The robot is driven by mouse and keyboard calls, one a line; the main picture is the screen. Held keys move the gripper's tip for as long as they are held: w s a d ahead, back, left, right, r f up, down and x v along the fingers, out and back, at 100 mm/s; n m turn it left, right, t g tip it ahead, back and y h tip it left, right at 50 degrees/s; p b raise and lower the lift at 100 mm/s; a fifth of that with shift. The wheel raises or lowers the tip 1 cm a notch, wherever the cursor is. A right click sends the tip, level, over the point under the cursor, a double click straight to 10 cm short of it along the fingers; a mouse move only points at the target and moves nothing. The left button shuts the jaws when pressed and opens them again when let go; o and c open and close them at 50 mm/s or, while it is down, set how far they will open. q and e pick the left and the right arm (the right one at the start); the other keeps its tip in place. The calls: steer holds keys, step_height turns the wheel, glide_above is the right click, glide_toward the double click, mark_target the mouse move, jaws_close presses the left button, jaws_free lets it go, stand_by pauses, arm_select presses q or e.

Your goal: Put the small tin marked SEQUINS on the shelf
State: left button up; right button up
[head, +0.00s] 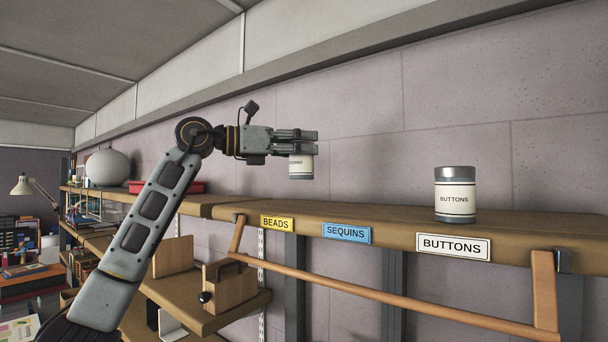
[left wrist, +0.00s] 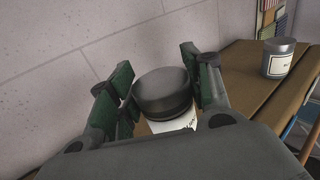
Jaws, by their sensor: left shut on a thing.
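My left gripper (head: 312,142) is shut on a small tin (head: 301,167) with a white label. Only the tin's lower part shows under the fingers in the head view, and its label is too small and covered to read. In the left wrist view the tin's dark grey lid (left wrist: 163,92) sits between the two fingers. The tin is held upright above the wooden shelf (head: 390,212), apart from it, near the yellow BEADS label (head: 277,223) and the blue SEQUINS label (head: 346,233) on the shelf's front edge. My right gripper is not in view.
A tin marked BUTTONS (head: 455,195) stands on the shelf, above a white BUTTONS label (head: 453,246). The shelf top between it and the held tin is clear. A wooden rail (head: 400,299) runs in front below the edge. A round grey object (head: 107,168) stands further left.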

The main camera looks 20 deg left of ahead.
mark_target(290, 172)
arm_select(q)
steer(key=shift+f, duration=1.05)
steer(key=shift+f, duration=0.1)
steer(key=shift+f+p, duration=0.35)
steer(key=shift+f, duration=1.6)
steer(key=shift+f, duration=0.2)
steer(key=o, duration=1.1)
steer(key=shift+r, duration=0.2)
